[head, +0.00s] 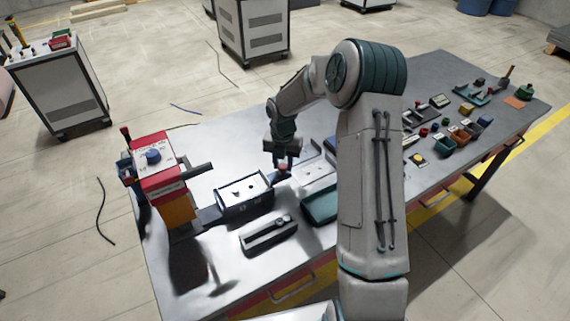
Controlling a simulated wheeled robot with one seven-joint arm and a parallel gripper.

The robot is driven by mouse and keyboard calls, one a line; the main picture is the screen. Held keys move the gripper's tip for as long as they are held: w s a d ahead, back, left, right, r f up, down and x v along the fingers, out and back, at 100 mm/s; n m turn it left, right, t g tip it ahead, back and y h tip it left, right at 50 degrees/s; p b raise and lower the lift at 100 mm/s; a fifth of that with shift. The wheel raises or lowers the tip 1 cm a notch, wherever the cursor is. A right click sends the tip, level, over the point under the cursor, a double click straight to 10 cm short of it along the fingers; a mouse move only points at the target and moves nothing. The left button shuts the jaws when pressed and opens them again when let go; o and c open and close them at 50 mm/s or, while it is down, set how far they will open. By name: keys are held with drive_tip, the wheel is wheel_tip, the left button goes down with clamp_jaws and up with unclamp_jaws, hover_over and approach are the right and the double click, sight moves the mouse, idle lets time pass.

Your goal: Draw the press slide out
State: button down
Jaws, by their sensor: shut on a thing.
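The press (160,170) stands at the left end of the bench, with a red and white top and an orange-yellow column. Its slide (246,197) looks like a dark tray with a pale top, lying to the right of the press. A dark bar (210,215) shows between the press and the tray. My gripper (283,167) is at the tray's right end, pointing down. It is shut on a small reddish knob (284,169), which seems to belong to the slide. The fingers partly hide the knob, so the exact grip is unclear.
A dark grey block with a slot (268,234) lies in front of the slide. A teal tray (320,205) and a pale plate (314,170) lie to the right, partly behind my arm. Small parts and bins (456,140) fill the bench's far right.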

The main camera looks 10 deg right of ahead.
drive_tip(key=shift+w+d+r, duration=0.1)
drive_tip(key=shift+w+d, duration=0.05)
drive_tip(key=shift+d, duration=0.2)
drive_tip(key=c, duration=1.1)
unclamp_jaws()
drive_tip(key=shift+d, duration=0.15)
drive_tip(key=shift+o, duration=0.2)
wheel_tip(320, 180, up, 14)
drive_tip(key=b, duration=0.2)
